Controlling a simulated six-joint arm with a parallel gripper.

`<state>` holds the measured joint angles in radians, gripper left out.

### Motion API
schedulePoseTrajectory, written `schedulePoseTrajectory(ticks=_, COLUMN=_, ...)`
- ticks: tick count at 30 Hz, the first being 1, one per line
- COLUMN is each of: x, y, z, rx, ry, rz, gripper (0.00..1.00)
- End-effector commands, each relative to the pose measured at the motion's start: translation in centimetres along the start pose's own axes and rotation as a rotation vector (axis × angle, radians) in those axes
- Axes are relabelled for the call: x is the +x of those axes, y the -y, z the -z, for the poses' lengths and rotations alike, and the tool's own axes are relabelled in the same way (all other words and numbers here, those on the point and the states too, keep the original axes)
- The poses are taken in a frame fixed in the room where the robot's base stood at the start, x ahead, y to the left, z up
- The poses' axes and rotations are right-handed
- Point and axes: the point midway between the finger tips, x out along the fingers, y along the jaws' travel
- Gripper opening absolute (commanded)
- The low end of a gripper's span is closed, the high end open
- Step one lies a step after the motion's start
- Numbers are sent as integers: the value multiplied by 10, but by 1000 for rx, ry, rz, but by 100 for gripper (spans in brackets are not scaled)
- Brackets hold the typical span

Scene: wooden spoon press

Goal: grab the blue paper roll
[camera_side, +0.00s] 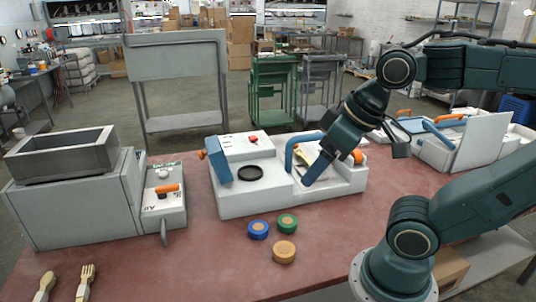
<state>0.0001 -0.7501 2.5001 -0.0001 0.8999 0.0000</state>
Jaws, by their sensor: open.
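The blue paper roll (258,230) is a short round roll with a blue outside and a tan middle. It lies on the reddish table in front of the white press machine (250,200), apart from my gripper. My gripper (322,152) is open, up and to the right of the roll, over the right part of the machine. Its fingertips are hard to make out against the machine's blue parts. I see nothing held in it.
A green roll (287,223) sits close right of the blue one, and a tan roll (284,251) sits in front. A grey unit with a metal bin (62,155) stands at left. A wooden spoon (45,285) and fork (86,281) lie front left. Table front-centre is clear.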

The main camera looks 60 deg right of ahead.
Motion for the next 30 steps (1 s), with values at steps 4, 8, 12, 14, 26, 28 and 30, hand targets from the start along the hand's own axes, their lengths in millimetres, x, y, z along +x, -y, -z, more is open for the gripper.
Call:
schedulePoseTrajectory(ticks=4, x=0, y=0, z=0, rx=0, ry=0, rz=0, gripper=75)
schedulePoseTrajectory(ticks=8, x=0, y=0, z=0, rx=0, ry=0, rz=0, gripper=75)
schedulePoseTrajectory(ticks=12, x=0, y=0, z=0, rx=0, ry=0, rz=0, gripper=79)
schedulePoseTrajectory(ticks=14, x=0, y=0, z=0, rx=0, ry=0, rz=0, gripper=79)
schedulePoseTrajectory(ticks=26, x=7, y=-2, z=10, rx=-75, ry=29, rz=-5, gripper=79)
schedulePoseTrajectory(ticks=28, x=11, y=-4, z=15, rx=-120, ry=47, rz=-6, gripper=79)
schedulePoseTrajectory(ticks=30, x=17, y=-6, z=22, rx=-175, ry=66, rz=-7, gripper=79)
